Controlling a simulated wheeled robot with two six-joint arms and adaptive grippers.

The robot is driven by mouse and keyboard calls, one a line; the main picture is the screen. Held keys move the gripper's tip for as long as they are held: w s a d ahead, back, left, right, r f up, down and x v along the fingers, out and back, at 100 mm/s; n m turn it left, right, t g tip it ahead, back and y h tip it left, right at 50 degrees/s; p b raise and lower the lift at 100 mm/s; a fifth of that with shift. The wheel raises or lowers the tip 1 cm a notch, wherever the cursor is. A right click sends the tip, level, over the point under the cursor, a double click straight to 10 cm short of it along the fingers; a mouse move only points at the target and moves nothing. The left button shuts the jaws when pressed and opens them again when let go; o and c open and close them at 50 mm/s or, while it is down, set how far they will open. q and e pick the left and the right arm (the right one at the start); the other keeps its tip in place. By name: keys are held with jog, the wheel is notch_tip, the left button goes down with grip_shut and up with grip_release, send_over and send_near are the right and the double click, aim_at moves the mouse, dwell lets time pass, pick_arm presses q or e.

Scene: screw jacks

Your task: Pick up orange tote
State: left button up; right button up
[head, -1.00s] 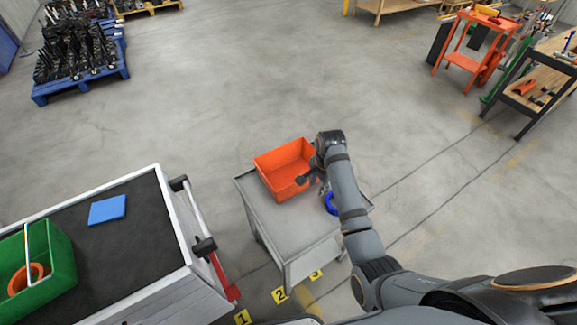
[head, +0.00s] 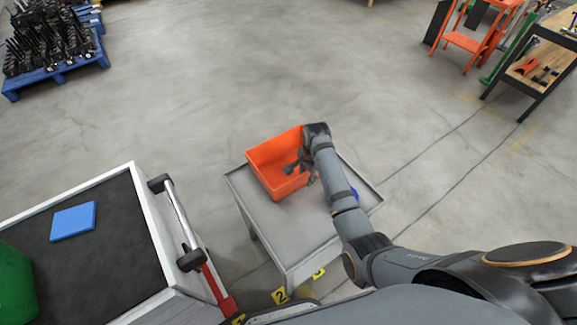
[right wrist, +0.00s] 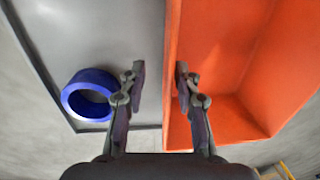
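The orange tote (head: 268,153) is an open, empty-looking box on a small grey table (head: 283,222). It also fills the right side of the right wrist view (right wrist: 226,45). My right gripper (head: 302,172) is at the tote's right side, partly hidden by its own arm. In the right wrist view its two fingers (right wrist: 160,80) are apart, with the tote's near wall edge between them. One finger is over the inside and the other is outside over the tabletop. I cannot tell contact. My left gripper is not in view.
A blue ring (right wrist: 88,95) lies on the grey table beside the tote. A cart with a black top (head: 105,255) holds a blue block (head: 73,221) and a green bin (head: 15,285) at left. A workbench (head: 540,65) stands far right.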

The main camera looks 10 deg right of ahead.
aim_at(302, 186)
jog(key=shift+w+a+f, duration=0.1)
jog(key=shift+w+f, duration=0.15)
jog(key=shift+f, duration=0.85)
jog(key=shift+w+a+f, duration=0.1)
jog(key=shift+w+f, duration=0.2)
jog(key=shift+f, duration=0.85)
jog(key=shift+w+a+f, duration=0.1)
jog(key=shift+w+f, duration=0.15)
jog(key=shift+f, duration=0.85)
grip_shut()
jog(key=shift+r, duration=0.1)
